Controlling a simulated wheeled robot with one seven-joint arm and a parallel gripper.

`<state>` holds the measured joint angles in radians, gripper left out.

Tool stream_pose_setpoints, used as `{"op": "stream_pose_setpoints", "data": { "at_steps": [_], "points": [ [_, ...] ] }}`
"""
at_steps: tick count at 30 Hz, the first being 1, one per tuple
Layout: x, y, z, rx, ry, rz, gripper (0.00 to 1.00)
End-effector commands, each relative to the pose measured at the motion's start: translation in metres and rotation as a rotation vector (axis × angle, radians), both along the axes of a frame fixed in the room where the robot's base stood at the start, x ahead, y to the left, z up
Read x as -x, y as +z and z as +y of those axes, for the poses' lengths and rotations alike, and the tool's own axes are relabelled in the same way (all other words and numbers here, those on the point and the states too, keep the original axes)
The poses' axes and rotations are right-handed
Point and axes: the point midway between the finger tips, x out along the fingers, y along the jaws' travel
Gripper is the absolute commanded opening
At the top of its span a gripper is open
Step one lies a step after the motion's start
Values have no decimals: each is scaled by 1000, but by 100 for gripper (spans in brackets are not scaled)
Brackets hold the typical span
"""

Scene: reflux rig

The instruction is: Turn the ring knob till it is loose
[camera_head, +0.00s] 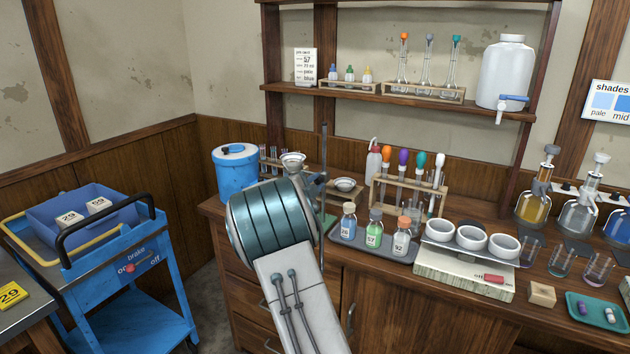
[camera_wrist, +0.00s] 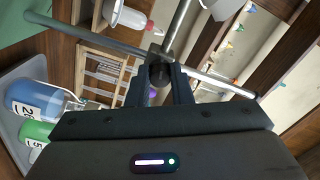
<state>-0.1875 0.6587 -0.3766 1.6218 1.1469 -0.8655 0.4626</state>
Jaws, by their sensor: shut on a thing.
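The ring knob (camera_wrist: 160,73) is a small dark round knob at the clamp where two metal rods cross in the wrist view. My gripper (camera_wrist: 160,86) is shut on this knob, with one dark finger on each side of it. The long stand rod (camera_wrist: 100,38) runs from the green base (camera_wrist: 30,18) through the clamp. A second, shorter rod (camera_wrist: 180,22) leads away from the clamp. In the head view the upright stand rod (camera_head: 324,145) shows behind my arm; my arm hides the gripper and the knob there. I cannot tell how loose the knob is.
A grey tray (camera_head: 372,251) with several labelled bottles stands close to the right of the stand. Behind it is a wooden rack (camera_head: 408,186) with coloured droppers. A blue container (camera_head: 236,172) is to the left. A balance (camera_head: 463,272) with white dishes stands farther right.

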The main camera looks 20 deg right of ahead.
Motion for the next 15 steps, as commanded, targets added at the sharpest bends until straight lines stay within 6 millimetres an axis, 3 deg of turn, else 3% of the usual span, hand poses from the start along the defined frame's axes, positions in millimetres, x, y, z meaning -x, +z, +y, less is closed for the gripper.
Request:
{"op": "stream_pose_setpoints", "data": {
  "at_steps": [15],
  "points": [
    [0,0,1,69,2,88,0]
  ]
}}
